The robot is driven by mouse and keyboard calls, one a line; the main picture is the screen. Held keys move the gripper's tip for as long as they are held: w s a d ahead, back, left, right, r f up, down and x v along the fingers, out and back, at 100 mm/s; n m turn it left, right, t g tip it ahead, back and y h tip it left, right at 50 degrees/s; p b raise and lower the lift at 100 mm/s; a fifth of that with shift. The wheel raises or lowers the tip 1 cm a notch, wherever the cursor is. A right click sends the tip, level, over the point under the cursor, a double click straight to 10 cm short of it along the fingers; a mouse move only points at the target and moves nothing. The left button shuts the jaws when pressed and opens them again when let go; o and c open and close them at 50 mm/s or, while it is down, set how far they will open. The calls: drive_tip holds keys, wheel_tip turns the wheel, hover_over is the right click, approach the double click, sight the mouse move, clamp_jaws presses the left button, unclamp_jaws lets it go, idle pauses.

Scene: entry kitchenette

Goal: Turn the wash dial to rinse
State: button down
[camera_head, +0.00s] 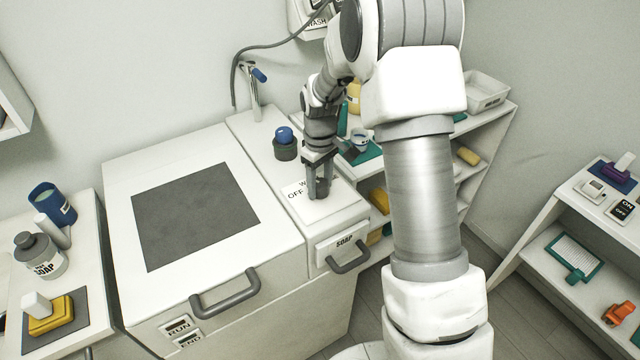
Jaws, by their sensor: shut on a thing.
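The wash dial panel (313,211) is a white plate on top of the narrow cabinet, right of the large machine lid. The word OFF and part of a W show at its left; the rest of its lettering is hidden. My gripper (319,186) points down over this panel with its fingers shut on the dark grey wash dial (322,188). The fingers cover most of the dial, so I cannot tell which way its pointer faces.
The machine lid (195,215) has a dark panel and a grey handle (225,293). A dark cup with a blue ball (284,136) stands behind my gripper. A soap drawer (343,243) is below the dial. Shelves with several items stand to the right.

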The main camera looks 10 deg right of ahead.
sight(320, 183)
drive_tip(key=m, duration=0.4)
drive_tip(key=shift+m, duration=0.3)
drive_tip(key=m, duration=0.4)
drive_tip(key=shift+m, duration=0.3)
drive_tip(key=m, duration=0.4)
drive_tip(key=shift+r, duration=0.1)
drive_tip(key=shift+m+p, duration=0.7)
drive_tip(key=shift+m, duration=1.7)
drive_tip(key=shift+c, duration=1.4)
unclamp_jaws()
wheel_tip(320, 183, up, 17)
drive_tip(key=p, duration=0.1)
drive_tip(key=shift+r, duration=0.15)
